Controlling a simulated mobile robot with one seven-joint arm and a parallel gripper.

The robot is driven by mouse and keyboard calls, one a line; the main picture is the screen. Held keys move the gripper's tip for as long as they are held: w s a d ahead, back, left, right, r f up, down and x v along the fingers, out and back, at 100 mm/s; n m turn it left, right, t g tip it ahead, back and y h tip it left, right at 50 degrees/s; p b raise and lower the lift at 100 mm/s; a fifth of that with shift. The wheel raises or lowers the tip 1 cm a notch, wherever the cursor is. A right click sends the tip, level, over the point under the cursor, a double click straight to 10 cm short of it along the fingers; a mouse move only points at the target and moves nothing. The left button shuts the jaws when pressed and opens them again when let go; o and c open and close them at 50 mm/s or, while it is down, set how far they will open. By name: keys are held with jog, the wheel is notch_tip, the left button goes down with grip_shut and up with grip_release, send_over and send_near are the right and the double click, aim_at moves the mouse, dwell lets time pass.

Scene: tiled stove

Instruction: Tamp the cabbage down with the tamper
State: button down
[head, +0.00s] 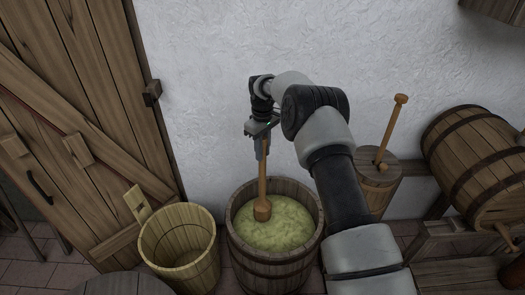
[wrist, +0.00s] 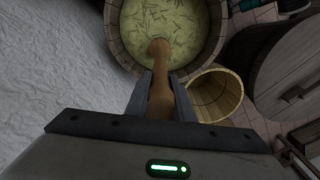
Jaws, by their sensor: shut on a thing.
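The tamper (head: 262,192) is a brown wooden stick with a thicker round head at its lower end. My gripper (head: 261,150) is shut on its upper handle and holds it nearly upright, head down. The tamper also shows between the fingers in the wrist view (wrist: 160,75). The cabbage (head: 285,228) is a pale green shredded mass filling much of a dark wooden tub (head: 272,268). The tamper's head is inside the tub's rim, left of its middle, at or just over the cabbage. I cannot tell whether it touches. The cabbage shows at the top of the wrist view (wrist: 185,22).
An empty pale wooden bucket (head: 180,262) stands close left of the tub. A churn (head: 376,185) with an upright stick and a barrel (head: 475,150) on a stand are to the right. A white wall (head: 215,90) is behind, a plank door (head: 75,110) at left.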

jog(key=shift+f, duration=0.1)
jog(key=shift+f+b, duration=0.35)
jog(key=shift+f, duration=0.25)
notch_tip(320, 180, up, 5)
jog(key=shift+p, duration=1.1)
